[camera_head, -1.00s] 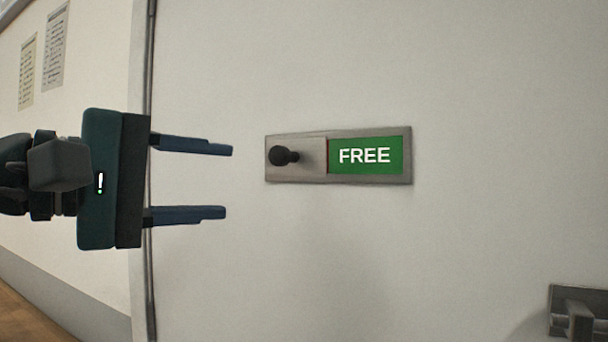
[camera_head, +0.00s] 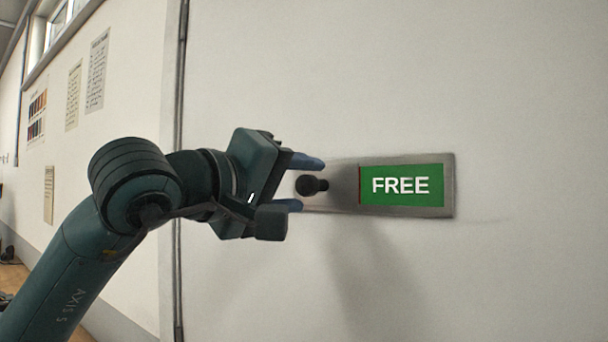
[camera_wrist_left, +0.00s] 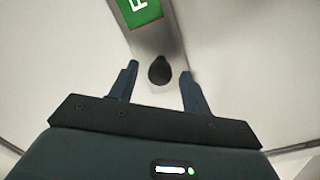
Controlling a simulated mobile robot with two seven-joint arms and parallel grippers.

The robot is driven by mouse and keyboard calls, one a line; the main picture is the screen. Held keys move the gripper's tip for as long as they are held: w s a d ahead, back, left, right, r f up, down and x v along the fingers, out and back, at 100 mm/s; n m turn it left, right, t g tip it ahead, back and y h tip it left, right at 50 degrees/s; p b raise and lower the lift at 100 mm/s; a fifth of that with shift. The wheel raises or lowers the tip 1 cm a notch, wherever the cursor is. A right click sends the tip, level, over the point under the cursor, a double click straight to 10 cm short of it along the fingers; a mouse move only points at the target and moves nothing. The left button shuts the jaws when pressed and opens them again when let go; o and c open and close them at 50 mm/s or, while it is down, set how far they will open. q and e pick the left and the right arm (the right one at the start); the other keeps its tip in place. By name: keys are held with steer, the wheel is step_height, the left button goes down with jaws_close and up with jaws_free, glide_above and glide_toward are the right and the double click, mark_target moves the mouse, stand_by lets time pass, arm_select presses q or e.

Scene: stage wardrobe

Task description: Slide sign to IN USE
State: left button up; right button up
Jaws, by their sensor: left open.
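The sliding sign (camera_head: 350,207) is a grey metal plate on a pale door. Its green panel (camera_head: 402,186) reads FREE at the right end, and a dark round knob (camera_head: 311,185) stands out at the left end. My left gripper (camera_head: 305,182) is open at the knob's left, its blue fingers pointing right, one above and one below the knob's level. In the left wrist view the knob (camera_wrist_left: 160,72) lies between the tips of the open left gripper (camera_wrist_left: 158,78), with a gap on each side. My right gripper is not in view.
The door (camera_head: 520,100) is flat and clear around the sign. Its vertical edge (camera_head: 180,130) runs behind my left arm. Paper notices (camera_head: 97,70) hang on the wall further left.

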arm_select(q)
steer(key=shift+x, duration=0.9)
steer(key=shift+c, duration=0.2)
jaws_close()
